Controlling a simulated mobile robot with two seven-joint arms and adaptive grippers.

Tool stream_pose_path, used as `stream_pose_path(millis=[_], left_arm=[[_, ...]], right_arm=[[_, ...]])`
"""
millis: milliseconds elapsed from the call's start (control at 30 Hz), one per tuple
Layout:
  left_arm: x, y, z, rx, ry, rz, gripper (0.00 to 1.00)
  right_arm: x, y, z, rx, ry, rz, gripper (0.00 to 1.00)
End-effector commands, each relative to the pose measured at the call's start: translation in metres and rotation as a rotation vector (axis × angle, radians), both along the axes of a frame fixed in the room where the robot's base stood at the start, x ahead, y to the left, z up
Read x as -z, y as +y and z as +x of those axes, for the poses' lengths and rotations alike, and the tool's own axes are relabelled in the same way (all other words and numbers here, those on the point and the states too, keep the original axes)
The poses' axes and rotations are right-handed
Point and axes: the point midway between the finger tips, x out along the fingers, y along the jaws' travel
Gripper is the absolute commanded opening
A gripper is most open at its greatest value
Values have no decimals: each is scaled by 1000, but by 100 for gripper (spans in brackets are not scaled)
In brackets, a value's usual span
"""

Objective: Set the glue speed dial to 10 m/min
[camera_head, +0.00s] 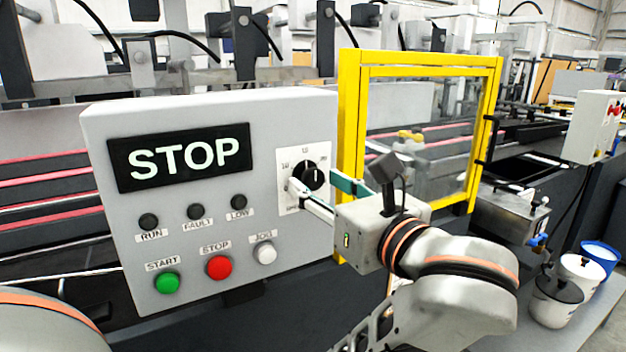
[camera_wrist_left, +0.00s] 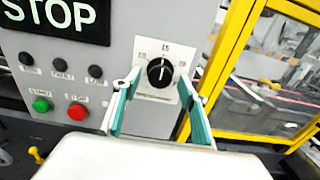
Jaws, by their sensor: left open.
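The glue speed dial (camera_head: 312,174) is a black round knob on a white scale plate (camera_head: 290,160), on the right side of the grey control panel (camera_head: 125,225). In the left wrist view the dial (camera_wrist_left: 161,72) shows a pale mark that seems to point up, toward the top label; the small numbers are hard to read. My left gripper (camera_head: 313,181) is open in front of the dial, its teal-lined fingers on either side of the knob. I cannot tell whether they touch it. My right gripper is not in view.
The panel has a display (camera_head: 182,157) reading STOP, dark lamps, and green (camera_head: 166,283), red (camera_head: 219,267) and white (camera_head: 265,253) buttons. A yellow-framed guard (camera_head: 350,120) stands close right of the dial. Tubs (camera_head: 556,300) stand at the lower right.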

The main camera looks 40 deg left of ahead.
Motion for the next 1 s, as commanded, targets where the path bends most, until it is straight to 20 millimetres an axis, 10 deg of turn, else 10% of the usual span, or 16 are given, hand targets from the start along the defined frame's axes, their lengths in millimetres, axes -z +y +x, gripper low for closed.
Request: stream_pose_path(millis=[367, 533, 1000], left_arm=[[0, 1, 0, 2, 0, 0, 43], [0, 1, 0, 2, 0, 0, 4], [2, 1, 1, 2, -76, -34, 4]], right_arm=[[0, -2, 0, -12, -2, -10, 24], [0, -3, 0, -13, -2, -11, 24], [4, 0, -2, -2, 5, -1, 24]])
